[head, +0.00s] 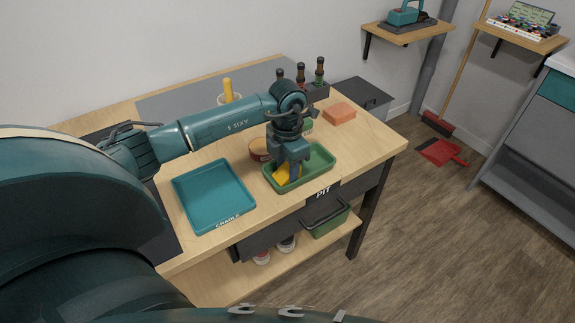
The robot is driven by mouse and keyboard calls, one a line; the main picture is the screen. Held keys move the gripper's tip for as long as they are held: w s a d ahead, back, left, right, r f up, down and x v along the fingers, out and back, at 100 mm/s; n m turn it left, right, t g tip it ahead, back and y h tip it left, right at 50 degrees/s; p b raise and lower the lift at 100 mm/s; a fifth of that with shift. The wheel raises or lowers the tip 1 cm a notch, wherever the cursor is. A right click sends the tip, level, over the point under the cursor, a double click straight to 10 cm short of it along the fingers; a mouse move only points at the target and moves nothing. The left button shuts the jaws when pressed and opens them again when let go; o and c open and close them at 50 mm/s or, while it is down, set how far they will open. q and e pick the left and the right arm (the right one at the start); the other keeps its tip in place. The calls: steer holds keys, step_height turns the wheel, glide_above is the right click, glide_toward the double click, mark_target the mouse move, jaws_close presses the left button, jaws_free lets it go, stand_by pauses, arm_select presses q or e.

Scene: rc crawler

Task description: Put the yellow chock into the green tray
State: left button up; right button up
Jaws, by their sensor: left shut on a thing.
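The yellow chock (281,174) is in the jaws of my left gripper (291,175), inside the outline of the green tray (322,164). I cannot tell whether the chock touches the tray floor. The gripper points down and hides part of the chock and of the tray. The green tray lies on the wooden workbench near its front edge, above a "PIT" label. My right gripper is not in view.
A teal tray (201,191) marked "CRADLE" lies left of the green tray. A round tin (259,149) stands just behind the green tray. An orange sponge-like block (339,112) and dark bottles (319,72) are further back. A green bin (327,222) is below the bench top.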

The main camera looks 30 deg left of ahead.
arm_select(q)
steer(key=shift+f, duration=0.2)
steer(key=o, duration=0.8)
steer(key=shift+r, duration=0.1)
steer(key=shift+c, duration=0.2)
